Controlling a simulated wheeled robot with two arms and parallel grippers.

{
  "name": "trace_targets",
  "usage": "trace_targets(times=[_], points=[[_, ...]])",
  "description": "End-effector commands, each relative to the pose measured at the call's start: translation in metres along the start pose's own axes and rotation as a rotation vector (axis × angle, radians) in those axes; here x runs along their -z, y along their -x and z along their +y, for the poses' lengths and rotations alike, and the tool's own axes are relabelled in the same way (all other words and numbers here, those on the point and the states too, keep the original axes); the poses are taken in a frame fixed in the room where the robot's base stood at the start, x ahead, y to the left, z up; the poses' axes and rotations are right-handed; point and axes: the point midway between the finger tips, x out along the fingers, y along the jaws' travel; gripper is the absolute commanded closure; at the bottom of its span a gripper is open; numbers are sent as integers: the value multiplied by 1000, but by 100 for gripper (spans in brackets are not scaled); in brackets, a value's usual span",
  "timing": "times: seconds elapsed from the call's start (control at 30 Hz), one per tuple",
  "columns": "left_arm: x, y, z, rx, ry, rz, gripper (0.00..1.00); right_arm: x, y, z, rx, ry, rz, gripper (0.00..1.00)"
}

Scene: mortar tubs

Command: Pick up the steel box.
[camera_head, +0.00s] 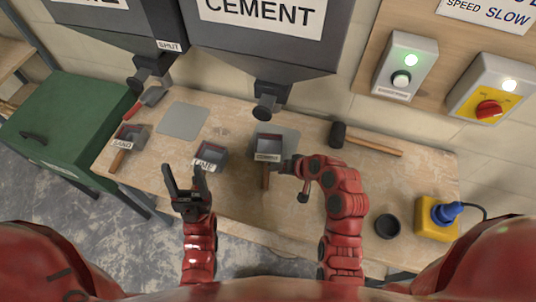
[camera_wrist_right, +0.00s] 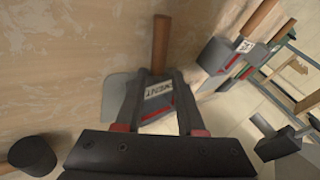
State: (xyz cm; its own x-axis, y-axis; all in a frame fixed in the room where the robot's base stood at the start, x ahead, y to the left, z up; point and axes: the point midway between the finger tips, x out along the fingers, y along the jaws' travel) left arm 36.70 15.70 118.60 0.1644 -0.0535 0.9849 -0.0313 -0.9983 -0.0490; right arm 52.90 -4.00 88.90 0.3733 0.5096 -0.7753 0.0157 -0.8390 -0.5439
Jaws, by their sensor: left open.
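Three dark grey metal boxes with wooden handles stand on the bench. The CEMENT-labelled box (camera_head: 268,144) is the rightmost, with its handle towards me. My right gripper (camera_head: 287,166) is at its right near corner. In the right wrist view the CEMENT box (camera_wrist_right: 157,97) shows between the two separated fingers of my right gripper (camera_wrist_right: 160,82); I cannot tell if they press on it. The LIME box (camera_head: 210,155) is in the middle, and the SAND box (camera_head: 131,136) is at the left. My left gripper (camera_head: 186,182) is open and empty, nearer me than the LIME box.
The bench (camera_head: 235,187) carries a mallet (camera_head: 365,141), a trowel (camera_head: 147,101), a dark round cup (camera_head: 388,226) and a yellow block with a blue plug (camera_head: 437,217). Hopper outlets (camera_head: 270,100) hang over its back. A green cabinet (camera_head: 70,120) stands at the left.

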Motion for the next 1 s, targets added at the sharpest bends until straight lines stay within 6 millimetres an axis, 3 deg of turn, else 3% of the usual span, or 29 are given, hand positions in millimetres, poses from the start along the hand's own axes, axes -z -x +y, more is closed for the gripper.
trace_targets(times=[0.27,0.53,0.73,1.0], points=[[2,-9,0,0,0,0,39,0,-13,-1,0,-1,-2,62],[6,-33,-2,0,0,0,39,6,-38,0,-1,-1,-3,62],[6,-39,-2,0,0,0,39,4,-57,1,0,-1,-4,62],[6,-39,-2,0,0,0,39,4,-62,2,0,0,1,62]])
